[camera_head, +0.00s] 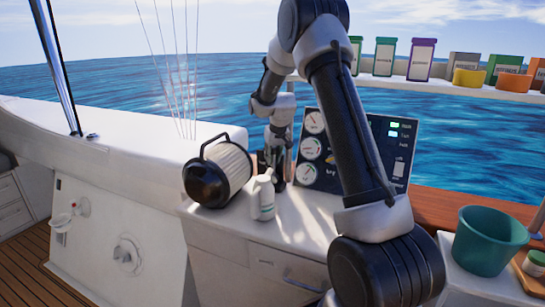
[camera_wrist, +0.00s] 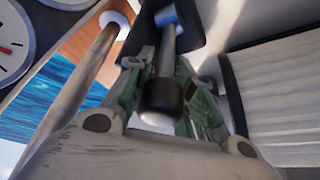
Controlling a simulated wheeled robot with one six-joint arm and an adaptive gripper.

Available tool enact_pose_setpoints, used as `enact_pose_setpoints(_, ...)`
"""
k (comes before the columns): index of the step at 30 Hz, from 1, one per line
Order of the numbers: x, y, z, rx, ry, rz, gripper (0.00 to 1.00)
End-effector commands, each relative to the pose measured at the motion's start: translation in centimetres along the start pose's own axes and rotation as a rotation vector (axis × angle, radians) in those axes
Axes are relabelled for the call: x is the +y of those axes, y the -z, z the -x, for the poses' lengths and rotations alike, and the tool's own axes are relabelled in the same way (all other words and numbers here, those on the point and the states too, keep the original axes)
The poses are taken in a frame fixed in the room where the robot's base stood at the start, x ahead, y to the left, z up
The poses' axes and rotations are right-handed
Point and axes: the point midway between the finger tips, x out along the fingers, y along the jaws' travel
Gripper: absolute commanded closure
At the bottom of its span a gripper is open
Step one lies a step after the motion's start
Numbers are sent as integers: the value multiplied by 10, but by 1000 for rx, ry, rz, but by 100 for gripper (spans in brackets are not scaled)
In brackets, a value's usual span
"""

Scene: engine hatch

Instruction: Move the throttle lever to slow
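In the wrist view the throttle lever (camera_wrist: 162,98) has a pale shaft and a black knob turned towards the camera. A dark piece with a blue end lies behind the shaft. My gripper (camera_wrist: 166,62) has a greenish finger on each side of the shaft, with the tips close to it. The knob partly covers the fingers, so I cannot tell whether they touch the shaft. In the head view my gripper (camera_head: 277,184) points down at the counter, just left of the gauge panel (camera_head: 325,185). I cannot make out the lever there.
A white ribbed filter with black ends (camera_head: 232,165) lies left of my gripper. A white bottle (camera_head: 263,198) stands in front of it. In the wrist view a tan rod (camera_wrist: 78,82) rises left of the fingers. A green bucket (camera_head: 483,250) stands at the right.

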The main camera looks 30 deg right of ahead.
Motion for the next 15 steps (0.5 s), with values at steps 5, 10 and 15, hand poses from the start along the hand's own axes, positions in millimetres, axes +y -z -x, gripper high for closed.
enact_pose_setpoints(5,0,0,1,1,0,0,100)
enact_pose_setpoints(10,-2,1,0,-12,-9,6,100)
enact_pose_setpoints(15,-13,10,-6,-98,-87,46,100)
